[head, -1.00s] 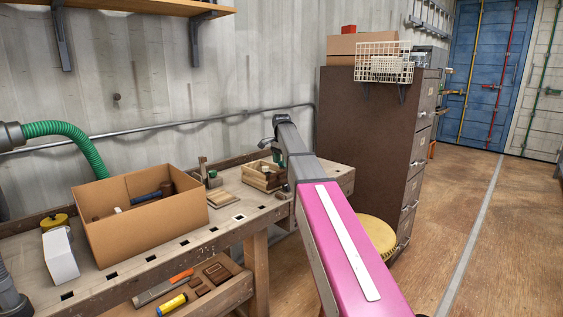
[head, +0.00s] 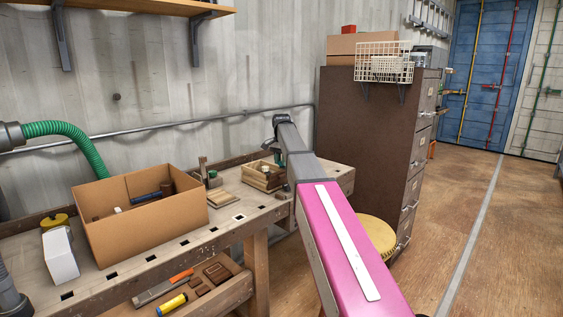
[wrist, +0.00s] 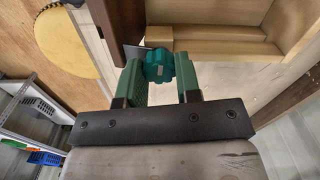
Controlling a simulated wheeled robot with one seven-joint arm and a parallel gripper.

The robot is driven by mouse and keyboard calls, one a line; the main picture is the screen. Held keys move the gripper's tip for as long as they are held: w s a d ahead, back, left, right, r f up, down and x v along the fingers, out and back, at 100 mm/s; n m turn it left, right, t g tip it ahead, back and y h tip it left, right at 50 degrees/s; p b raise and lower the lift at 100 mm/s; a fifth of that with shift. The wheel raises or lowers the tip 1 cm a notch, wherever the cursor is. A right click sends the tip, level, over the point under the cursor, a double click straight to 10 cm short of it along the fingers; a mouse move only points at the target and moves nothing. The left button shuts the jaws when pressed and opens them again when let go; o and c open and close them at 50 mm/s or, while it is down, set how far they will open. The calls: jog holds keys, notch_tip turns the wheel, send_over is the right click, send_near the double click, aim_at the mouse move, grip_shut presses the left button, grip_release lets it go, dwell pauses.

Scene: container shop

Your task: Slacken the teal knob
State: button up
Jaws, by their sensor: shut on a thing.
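The teal knob (wrist: 158,66) shows in the wrist view, a lobed knob beside a pale wooden piece. My gripper (wrist: 160,82) has its two green fingers on either side of the knob and is shut on it. A grey metal plate shows just left of the knob. In the head view, my arm reaches to the back right of the workbench (head: 165,262), beside a small wooden box (head: 258,178). The knob cannot be made out in the head view; my arm's end hides that spot.
A cardboard box (head: 140,228) with tools stands on the bench. A brown filing cabinet (head: 365,140) stands right of my arm, and a yellow round stool (head: 378,232) below it. A green hose (head: 72,135) is at left. Open floor lies at right.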

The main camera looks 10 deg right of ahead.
jog(key=n, duration=1.2)
jog(key=shift+a+n, duration=0.1)
jog(key=shift+n, duration=0.3)
dwell(0.3)
jog(key=o, duration=0.9)
jog(key=shift+r, duration=0.15)
notch_tip(320, 180, up, 10)
jog(key=shift+r, duration=0.25)
